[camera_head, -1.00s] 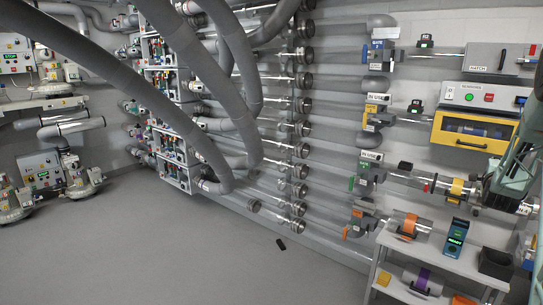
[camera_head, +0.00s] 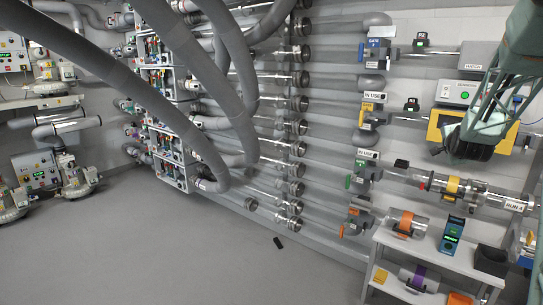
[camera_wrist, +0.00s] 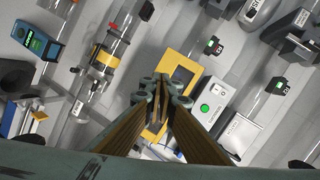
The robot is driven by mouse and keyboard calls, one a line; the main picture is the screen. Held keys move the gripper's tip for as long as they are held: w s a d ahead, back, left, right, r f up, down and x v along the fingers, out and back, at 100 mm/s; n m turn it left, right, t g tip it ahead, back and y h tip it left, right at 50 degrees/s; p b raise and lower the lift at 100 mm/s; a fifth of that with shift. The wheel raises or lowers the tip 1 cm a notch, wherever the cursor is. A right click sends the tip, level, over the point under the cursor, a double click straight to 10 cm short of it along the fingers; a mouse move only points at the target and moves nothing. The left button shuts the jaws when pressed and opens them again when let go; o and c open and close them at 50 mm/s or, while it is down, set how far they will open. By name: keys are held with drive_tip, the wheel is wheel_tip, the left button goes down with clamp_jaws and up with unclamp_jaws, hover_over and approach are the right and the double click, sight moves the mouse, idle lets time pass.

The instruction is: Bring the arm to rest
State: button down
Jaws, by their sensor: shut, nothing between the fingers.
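My green arm comes in from the upper right of the head view, in front of the yellow-framed box (camera_head: 433,133) on the wall. My gripper shows at the bottom of the wrist view, with its two fingers (camera_wrist: 163,100) drawn together and nothing between them. In the wrist view the yellow box (camera_wrist: 181,65) lies beyond the fingertips, apart from them. Part of the box is hidden behind the arm in the head view.
A clear tube with a yellow band (camera_head: 453,186) runs along the wall below the arm. A white shelf (camera_head: 400,246) holds a blue device (camera_head: 452,236), a dark bin (camera_head: 491,260) and a banded canister (camera_head: 406,222). Thick grey hoses (camera_head: 110,75) hang at left.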

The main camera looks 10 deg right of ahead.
drive_tip(key=s+a+r+n+g+y, duration=0.15)
drive_tip(key=s+a+n, duration=0.25)
drive_tip(key=s+a, duration=0.55)
drive_tip(key=s+a+r+n+g+y, duration=0.1)
drive_tip(key=s+a+n+y, duration=0.3)
drive_tip(key=a, duration=1.1)
drive_tip(key=s+a+r+n+g, duration=0.1)
drive_tip(key=s+a+r+n, duration=0.15)
drive_tip(key=s+a, duration=0.75)
drive_tip(key=s+a+f+n+g+y, duration=0.1)
drive_tip(key=s+a+f+n, duration=0.1)
drive_tip(key=s+a, duration=0.4)
drive_tip(key=s+a+f+n+g, duration=0.2)
drive_tip(key=s+a+n, duration=0.3)
drive_tip(key=s, duration=1.2)
drive_tip(key=s+a+f+n+g+y, duration=0.1)
drive_tip(key=s+a+f+n, duration=0.2)
drive_tip(key=s+a, duration=0.4)
drive_tip(key=s, duration=0.5)
drive_tip(key=shift+s+a+f+g+y, duration=0.2)
drive_tip(key=shift+a+f+g+y, duration=0.15)
drive_tip(key=shift+a, duration=0.05)
drive_tip(key=shift+d, duration=0.15)
